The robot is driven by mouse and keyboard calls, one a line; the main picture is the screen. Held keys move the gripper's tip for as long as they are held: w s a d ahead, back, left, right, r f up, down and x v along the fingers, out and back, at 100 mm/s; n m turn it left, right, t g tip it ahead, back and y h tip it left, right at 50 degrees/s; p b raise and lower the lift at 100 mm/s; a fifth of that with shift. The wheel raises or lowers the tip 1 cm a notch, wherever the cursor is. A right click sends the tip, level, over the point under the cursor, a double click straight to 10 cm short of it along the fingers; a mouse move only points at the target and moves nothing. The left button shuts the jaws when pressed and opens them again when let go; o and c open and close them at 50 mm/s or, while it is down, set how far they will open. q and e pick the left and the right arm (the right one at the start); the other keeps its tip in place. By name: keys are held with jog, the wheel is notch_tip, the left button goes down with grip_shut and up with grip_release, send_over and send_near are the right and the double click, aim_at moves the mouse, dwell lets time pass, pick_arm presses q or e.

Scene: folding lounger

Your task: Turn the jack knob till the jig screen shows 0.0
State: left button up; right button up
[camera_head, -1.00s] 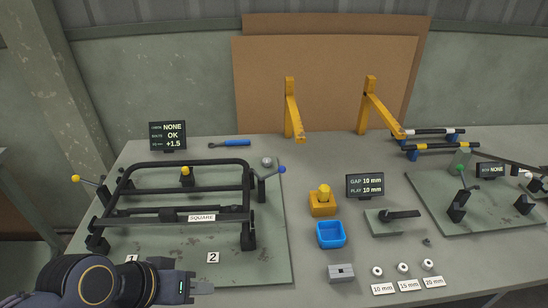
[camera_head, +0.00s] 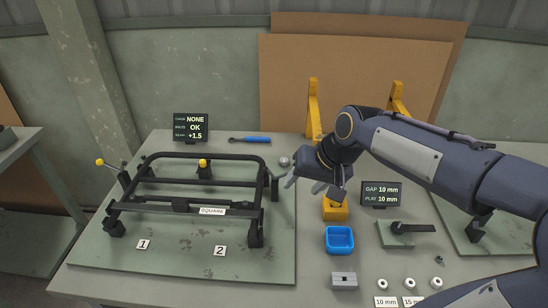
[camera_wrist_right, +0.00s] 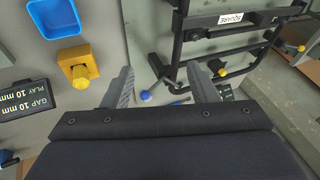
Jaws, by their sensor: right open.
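The jig screen (camera_head: 191,128) behind the frame reads NONE, OK and +1.5. The black frame (camera_head: 160,210) sits on the green plate (camera_head: 180,262). I cannot tell which is the jack knob. My right gripper (camera_head: 312,186) is open and empty, just right of the frame. In the right wrist view, a blue ball lever end (camera_wrist_right: 145,95) shows between its fingers, and the yellow knob (camera_wrist_right: 222,72) is beyond one finger. My left gripper is out of view.
A blue-handled tool (camera_head: 256,140) lies behind the jig. The orange block (camera_head: 336,211), blue bin (camera_head: 339,240) and gap screen (camera_head: 381,194) stand to the right. My right arm covers much of the right side.

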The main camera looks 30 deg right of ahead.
aim_at(284, 160)
jog(key=w+d+f, duration=0.1)
jog(key=w+d, duration=0.1)
jog(key=w, duration=0.3)
jog(key=w+d+f+m+h, duration=0.1)
jog(key=w+d, duration=0.1)
jog(key=w, duration=0.3)
jog(key=w+d+f+m+g+h, duration=0.1)
jog(key=w+d, duration=0.1)
jog(key=w, duration=0.3)
jog(key=shift+w+d+f+p, duration=0.1)
jog(key=shift+w+f+p, duration=0.05)
jog(key=shift+f+p, duration=0.15)
jog(key=w+d+f+h, duration=0.1)
jog(key=w+d+f, duration=0.1)
jog(key=w+f, duration=0.3)
jog(key=w+d+f+m+h+p, duration=0.1)
jog(key=w+f, duration=0.4)
jog(key=w+d+f+m+h+p, duration=0.1)
jog(key=w+d+f, duration=0.1)
jog(key=w+f, duration=0.3)
jog(key=shift+d+f+g+h, duration=0.3)
jog(key=shift+d+f+g, duration=0.1)
jog(key=shift+f, duration=0.1)
jog(key=c, duration=1)
